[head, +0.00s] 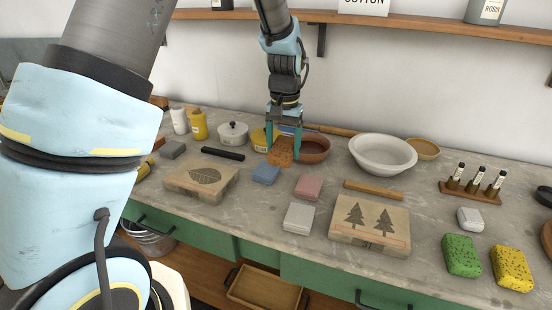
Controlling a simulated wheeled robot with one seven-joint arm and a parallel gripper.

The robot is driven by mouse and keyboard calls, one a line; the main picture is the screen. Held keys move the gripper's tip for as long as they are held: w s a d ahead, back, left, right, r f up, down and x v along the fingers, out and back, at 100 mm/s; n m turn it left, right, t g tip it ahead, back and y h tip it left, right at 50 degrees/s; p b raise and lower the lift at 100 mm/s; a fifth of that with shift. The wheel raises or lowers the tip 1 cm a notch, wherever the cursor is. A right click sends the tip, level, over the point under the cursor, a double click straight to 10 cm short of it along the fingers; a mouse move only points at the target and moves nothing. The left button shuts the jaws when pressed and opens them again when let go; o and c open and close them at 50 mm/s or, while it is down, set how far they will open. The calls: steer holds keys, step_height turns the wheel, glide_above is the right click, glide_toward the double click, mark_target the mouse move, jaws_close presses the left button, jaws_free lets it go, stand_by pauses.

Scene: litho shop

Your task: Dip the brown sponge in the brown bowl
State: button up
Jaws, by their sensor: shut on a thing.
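My gripper (283,152) points down at the middle of the worktop and is shut on the brown sponge (281,151). The sponge is orange-brown and hangs between the fingers. The brown bowl (316,150) is just to the right of the gripper and sponge, partly behind the right finger. The sponge appears outside the bowl, to its left. I cannot tell how high it is above the worktop, nor what the bowl holds.
A white bowl (383,155) stands right of the brown bowl, with lidded pots (233,134) to the left. Stone blocks with a leaf (202,181) and trees (370,226) lie in front. Green (461,256) and yellow (511,268) sponges lie at right. A shelf (400,22) runs above.

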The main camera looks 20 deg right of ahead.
steer(key=w+d+r+t+h+p, duration=0.2)
steer(key=w+d+t+h, duration=0.1)
steer(key=w+d, duration=0.95)
steer(key=shift+s+d+f+b, duration=0.25)
steer(key=shift+f+b, duration=0.8)
steer(key=shift+f, duration=0.6)
steer(key=shift+s+d+f+b, duration=0.1)
steer(key=shift+d+f+b, duration=0.2)
steer(key=shift+f+b, duration=1.05)
steer(key=shift+s+d+f+b, duration=0.25)
steer(key=shift+f+b, duration=0.5)
steer(key=shift+f, duration=1.15)
steer(key=shift+r, duration=0.15)
